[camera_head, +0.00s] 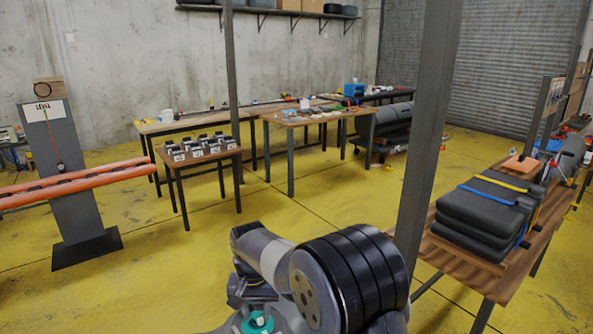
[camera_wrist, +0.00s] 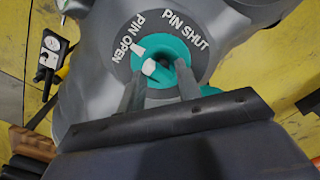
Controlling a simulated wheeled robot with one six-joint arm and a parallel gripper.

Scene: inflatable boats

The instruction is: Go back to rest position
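In the wrist view, a teal valve (camera_wrist: 174,52) with a white-tipped pin sits in a round dark plate lettered PIN OPEN and PIN SHUT, on a grey surface (camera_wrist: 95,60). The white tip points up and left, towards the PIN OPEN side. My gripper (camera_wrist: 161,82) has its two grey fingers apart, just in front of the valve, with nothing seen held between them. Whether the fingertips touch the valve is unclear. In the head view, the teal valve (camera_head: 257,322) shows at the bottom edge below my bent arm.
A dark post (camera_head: 430,130) rises just right of my arm. A wooden table with stacked grey folded boats (camera_head: 485,215) stands at right. A small table (camera_head: 200,157) and longer benches (camera_head: 310,118) stand behind. An orange tube (camera_head: 80,185) lies at left. Yellow floor between is clear.

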